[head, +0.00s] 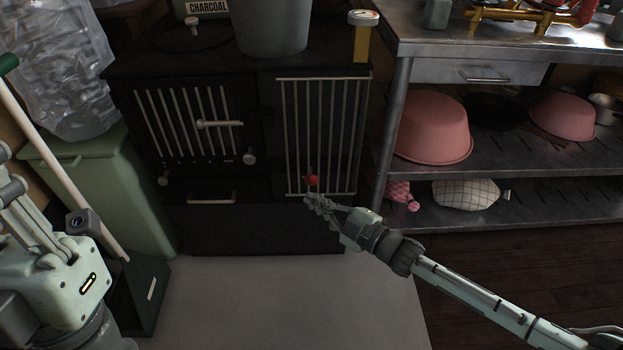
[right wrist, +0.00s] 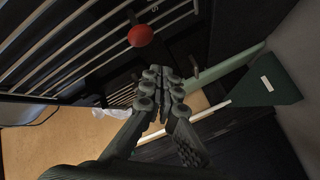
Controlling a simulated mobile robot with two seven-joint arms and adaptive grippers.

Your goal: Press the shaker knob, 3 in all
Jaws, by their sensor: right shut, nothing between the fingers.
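The shaker knob is a red ball (head: 312,181) on the front of the dark stove, at the lower part of its barred right panel. My right gripper (head: 307,199) is shut and empty, with its fingertips just below the knob in the head view. In the right wrist view the red knob (right wrist: 140,35) shows above and left of the shut fingertips (right wrist: 163,74), with a visible gap in the picture. My left gripper (head: 10,165) is at the left edge of the head view, partly cut off and away from the stove; its fingertips cannot be judged.
The black stove (head: 222,243) has a barred door with handles at left and a grey bucket (head: 272,28) on top. A metal shelf unit (head: 500,165) with pink bowls stands right. Pale floor (head: 280,300) lies in front.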

